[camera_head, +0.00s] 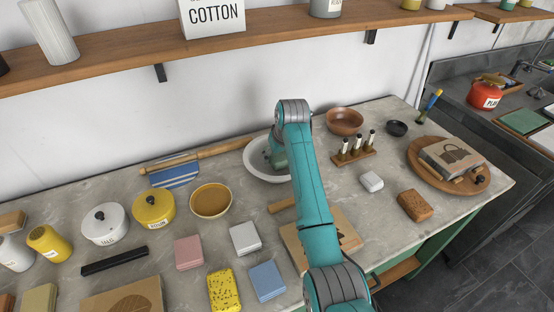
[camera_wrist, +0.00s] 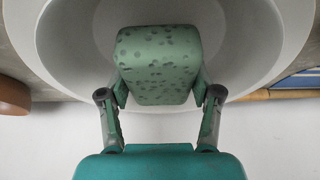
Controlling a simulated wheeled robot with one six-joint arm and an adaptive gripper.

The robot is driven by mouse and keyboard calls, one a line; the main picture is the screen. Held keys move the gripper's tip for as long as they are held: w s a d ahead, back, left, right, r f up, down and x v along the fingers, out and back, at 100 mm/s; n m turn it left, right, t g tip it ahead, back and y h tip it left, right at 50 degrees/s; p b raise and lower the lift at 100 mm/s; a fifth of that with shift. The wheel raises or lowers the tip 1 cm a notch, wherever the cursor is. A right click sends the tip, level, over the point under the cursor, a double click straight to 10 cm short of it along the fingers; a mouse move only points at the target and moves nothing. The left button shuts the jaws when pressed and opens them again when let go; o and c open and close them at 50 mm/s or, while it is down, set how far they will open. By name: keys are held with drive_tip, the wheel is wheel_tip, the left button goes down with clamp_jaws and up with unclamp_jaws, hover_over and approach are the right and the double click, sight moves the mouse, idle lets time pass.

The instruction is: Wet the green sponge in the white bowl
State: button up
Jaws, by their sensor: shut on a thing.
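The white bowl (camera_head: 254,166) stands at the back middle of the worktop, partly hidden behind my arm in the head view. In the wrist view its wide pale rim (camera_wrist: 268,20) surrounds the sponge. The green sponge (camera_wrist: 158,62), with dark spots, is held between the two fingers of my gripper (camera_wrist: 160,98). In the wrist view the sponge overlaps the bowl's inside. I cannot tell whether it touches the bowl's bottom or any water. In the head view my gripper is mostly hidden by my arm.
A brown bowl (camera_head: 345,121) and a rack of small bottles (camera_head: 354,155) stand right of the white bowl. A tan bowl (camera_head: 211,201) and blue striped cloth (camera_head: 174,175) lie left. Several other sponges, including a blue one (camera_head: 267,281), lie in front. A shelf (camera_head: 120,66) runs above.

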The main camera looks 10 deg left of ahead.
drive_tip(key=shift+r, duration=3.45)
drive_tip(key=shift+r, duration=2)
